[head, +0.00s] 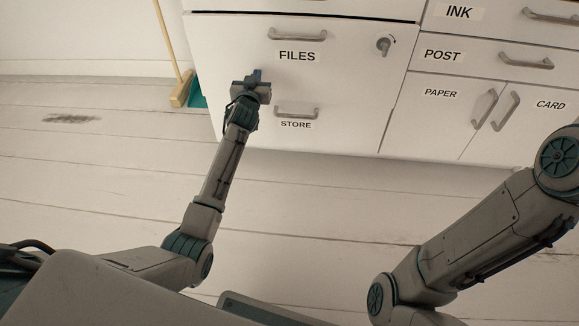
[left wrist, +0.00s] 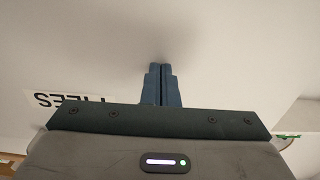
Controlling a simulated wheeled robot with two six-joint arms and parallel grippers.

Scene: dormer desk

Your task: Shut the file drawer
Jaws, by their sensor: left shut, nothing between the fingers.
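The file drawer (head: 235,45) is a white front with a FILES label, a grey bar handle (head: 297,35) and a round lock with a key (head: 384,44). A dark line runs along its top edge; I cannot tell how far out it stands. My left gripper (head: 256,75) is shut and empty, in front of the white front, left of and slightly below the FILES label. In the left wrist view its closed fingers (left wrist: 161,80) point at the white surface, with the upside-down label beside them. I cannot tell whether the tips touch. My right gripper is out of view.
A STORE handle (head: 296,112) is below. To the right are the INK drawer (head: 487,14), POST drawer (head: 480,56) and the PAPER (head: 430,110) and CARD (head: 540,125) doors. A broom (head: 180,88) stands at the left.

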